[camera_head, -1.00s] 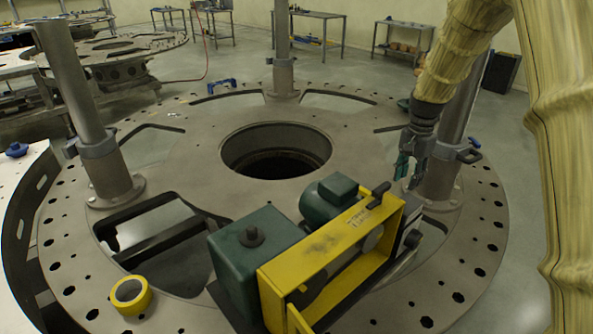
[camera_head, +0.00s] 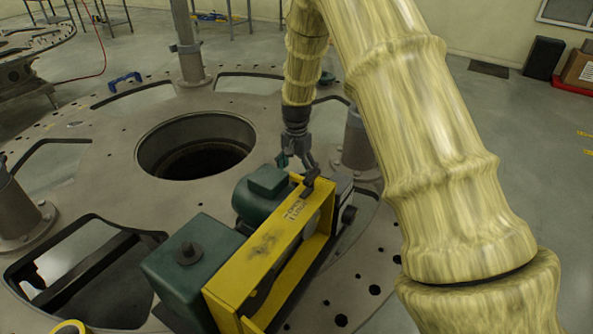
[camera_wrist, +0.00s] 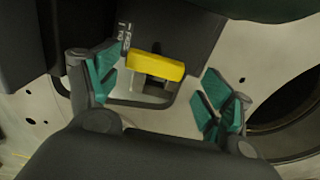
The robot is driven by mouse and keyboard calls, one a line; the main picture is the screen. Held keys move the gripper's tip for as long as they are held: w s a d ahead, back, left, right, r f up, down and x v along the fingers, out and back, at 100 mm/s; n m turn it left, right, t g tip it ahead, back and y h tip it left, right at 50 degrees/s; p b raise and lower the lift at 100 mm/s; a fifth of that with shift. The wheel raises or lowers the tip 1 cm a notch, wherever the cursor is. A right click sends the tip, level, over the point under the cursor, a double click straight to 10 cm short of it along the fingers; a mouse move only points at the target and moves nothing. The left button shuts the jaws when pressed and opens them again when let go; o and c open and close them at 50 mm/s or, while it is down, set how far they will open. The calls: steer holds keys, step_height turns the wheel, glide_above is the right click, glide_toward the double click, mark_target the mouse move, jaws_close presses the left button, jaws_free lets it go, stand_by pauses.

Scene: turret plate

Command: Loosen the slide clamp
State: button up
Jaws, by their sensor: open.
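The machine with a yellow frame (camera_head: 262,252) and green housings stands on the round turret plate (camera_head: 95,162). In the wrist view, a short yellow bar (camera_wrist: 155,67), which looks like the slide clamp's handle, juts from a dark labelled face (camera_wrist: 172,28). I cannot tell for sure that it is the clamp. My gripper (camera_head: 297,168) points down beside the far end of the machine, near a black handle (camera_head: 308,187). In the wrist view, its teal-padded fingers are open, one on each side of the yellow bar, and neither visibly touches it.
The green motor (camera_head: 262,195) stands close to my gripper. A grey post (camera_head: 356,150) rises just behind my arm, partly hidden by it. The plate has a large central hole (camera_head: 195,150) and several cutouts. A yellow tape roll (camera_head: 68,328) is at the lower left edge.

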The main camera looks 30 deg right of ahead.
steer(key=shift+s+d+f, duration=0.15)
steer(key=shift+s+f, duration=0.05)
steer(key=shift+f, duration=0.05)
steer(key=shift+s, duration=0.45)
steer(key=shift+a+f, duration=0.1)
steer(key=shift+a, duration=0.15)
steer(key=shift+w+f, duration=0.35)
steer(key=shift+w, duration=0.05)
steer(key=shift+s+d+r, duration=0.1)
steer(key=shift+s+r, duration=0.15)
steer(key=shift+s, duration=0.05)
steer(key=c, duration=1)
steer(key=shift+w+f, duration=0.1)
